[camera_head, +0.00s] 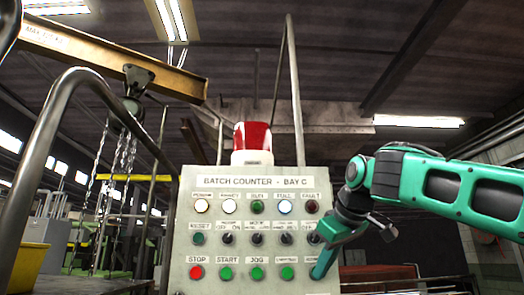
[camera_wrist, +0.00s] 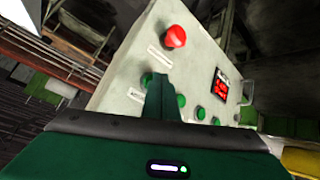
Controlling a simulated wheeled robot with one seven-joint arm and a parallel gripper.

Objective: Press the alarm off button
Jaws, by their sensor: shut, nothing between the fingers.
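A pale control panel headed "BATCH COUNTER - BAY C" (camera_head: 245,182) faces me, with rows of lamps, switches and buttons. I cannot read "alarm off" on any label. Its bottom row has a red STOP button (camera_head: 196,272), a green START button (camera_head: 226,273), a green JOG button (camera_head: 257,273) and another green button (camera_head: 287,273). My gripper (camera_head: 321,268) is shut and empty, its tip at the right end of that row, covering whatever is there. In the wrist view, the shut fingers (camera_wrist: 161,98) point at the panel (camera_wrist: 125,75), partly over a green button (camera_wrist: 146,79). Contact is unclear.
A red beacon (camera_head: 253,137) stands on top of the panel. The wrist view shows a red button (camera_wrist: 175,36) and a red-lit display (camera_wrist: 222,88). A metal rail (camera_head: 48,135), hanging chains (camera_head: 126,155) and a yellow bin (camera_head: 28,266) are on the left.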

